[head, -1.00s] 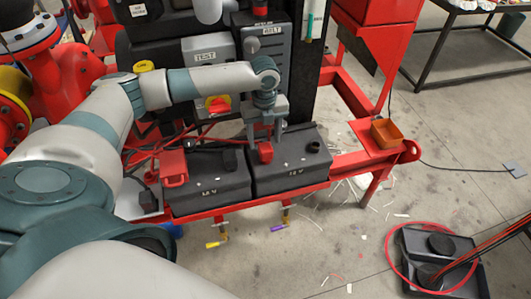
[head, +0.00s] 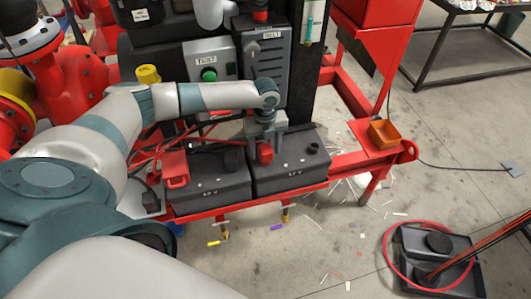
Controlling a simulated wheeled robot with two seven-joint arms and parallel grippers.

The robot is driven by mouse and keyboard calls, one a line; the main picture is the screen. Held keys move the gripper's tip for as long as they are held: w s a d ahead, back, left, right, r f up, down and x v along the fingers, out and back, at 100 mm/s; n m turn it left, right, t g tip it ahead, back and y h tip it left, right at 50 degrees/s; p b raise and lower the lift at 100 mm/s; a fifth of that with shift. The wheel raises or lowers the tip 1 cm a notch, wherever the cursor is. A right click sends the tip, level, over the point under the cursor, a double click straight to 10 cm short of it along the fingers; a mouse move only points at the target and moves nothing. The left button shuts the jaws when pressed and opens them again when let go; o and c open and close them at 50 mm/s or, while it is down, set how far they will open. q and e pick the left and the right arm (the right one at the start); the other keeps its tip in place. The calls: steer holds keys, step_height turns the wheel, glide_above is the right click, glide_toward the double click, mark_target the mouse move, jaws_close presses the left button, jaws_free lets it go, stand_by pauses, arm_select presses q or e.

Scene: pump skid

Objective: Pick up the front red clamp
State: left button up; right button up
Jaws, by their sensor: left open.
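Two black batteries stand side by side on the red skid frame, the left battery (head: 210,188) and the right battery (head: 290,175). A small red clamp (head: 265,154) is on top of the right battery, near its left edge. A larger red piece (head: 174,168) sits on the left battery's left end; I cannot tell whether it is a clamp or a cover. My left gripper (head: 266,143) points down at the small red clamp, its fingers open close above or around it. Whether they touch it cannot be told. My right gripper is out of view.
A grey control box (head: 262,60) and a panel with a green button (head: 209,75) stand close behind my left arm. Red cables (head: 150,150) run behind the left battery. Floor at front right holds a black unit (head: 440,255).

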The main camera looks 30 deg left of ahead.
mark_target(266, 148)
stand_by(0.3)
arm_select(q)
steer(key=c, duration=1.3)
steer(key=shift+c, duration=0.2)
steer(key=shift+r, duration=0.1)
steer(key=shift+r+b, duration=0.4)
steer(key=shift+r, duration=0.15)
step_height(266, 148, up, 2)
steer(key=shift+r+b, duration=0.2)
steer(key=shift+b, duration=0.35)
steer(key=d+r+b, duration=0.1)
steer(key=d+r, duration=0.1)
steer(key=d, duration=0.2)
steer(key=d+r+b, duration=0.1)
steer(key=d+r, duration=0.2)
steer(key=s+d+r+b, duration=0.1)
steer(key=d+r, duration=0.1)
steer(key=d, duration=0.2)
steer(key=shift+d+r, duration=0.2)
steer(key=shift+d, duration=0.15)
